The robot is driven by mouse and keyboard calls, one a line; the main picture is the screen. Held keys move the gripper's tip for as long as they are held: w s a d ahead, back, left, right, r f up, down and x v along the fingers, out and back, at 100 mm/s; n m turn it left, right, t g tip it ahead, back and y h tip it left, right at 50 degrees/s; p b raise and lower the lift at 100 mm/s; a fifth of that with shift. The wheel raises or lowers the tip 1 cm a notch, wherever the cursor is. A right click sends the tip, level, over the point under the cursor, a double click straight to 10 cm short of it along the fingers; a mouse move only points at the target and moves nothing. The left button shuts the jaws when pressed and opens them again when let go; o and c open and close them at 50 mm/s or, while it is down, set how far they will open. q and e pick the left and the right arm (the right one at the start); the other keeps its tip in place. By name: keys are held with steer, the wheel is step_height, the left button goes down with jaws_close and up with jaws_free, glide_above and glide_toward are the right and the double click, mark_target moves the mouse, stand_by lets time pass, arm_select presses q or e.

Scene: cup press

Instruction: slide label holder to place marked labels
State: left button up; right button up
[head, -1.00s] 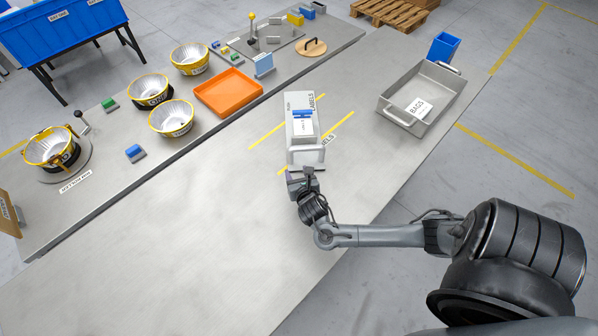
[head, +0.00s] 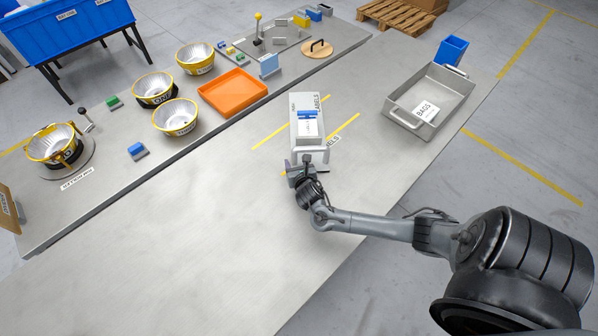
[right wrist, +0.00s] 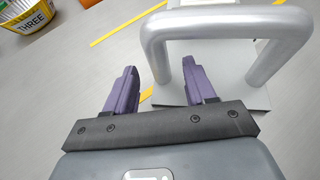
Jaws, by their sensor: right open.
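The label holder (head: 295,127) is a light grey box with a blue clip and white label on top. It stands on the table between two yellow lines marked LABELS. Its grey bar handle (head: 326,158) is at the near end and shows large in the right wrist view (right wrist: 225,20). My right gripper (head: 300,168) is at the left part of the handle. In the right wrist view its purple fingers (right wrist: 162,88) are apart, and the handle's left leg appears between them. I cannot tell whether they touch it. My left gripper is not in view.
A grey BAGS tray (head: 396,117) and a blue bin (head: 453,50) stand to the right. An orange tray (head: 232,92) and several yellow-rimmed bowls, one at the back (head: 195,59), stand on the left table. The near table surface is clear.

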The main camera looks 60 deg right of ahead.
mark_target(295, 161)
steer(key=shift+b+x, duration=0.35)
steer(key=shift+x, duration=1.35)
jaws_close()
steer(key=shift+o, duration=0.3)
jaws_free()
steer(key=shift+s+a+r, duration=0.25)
steer(key=shift+s+a, duration=0.1)
steer(key=shift+s, duration=0.05)
steer(key=p+v, duration=0.3)
steer(key=v, duration=0.6)
steer(key=shift+a+r, duration=0.1)
steer(key=shift+s+a, duration=0.1)
steer(key=shift+s, duration=0.1)
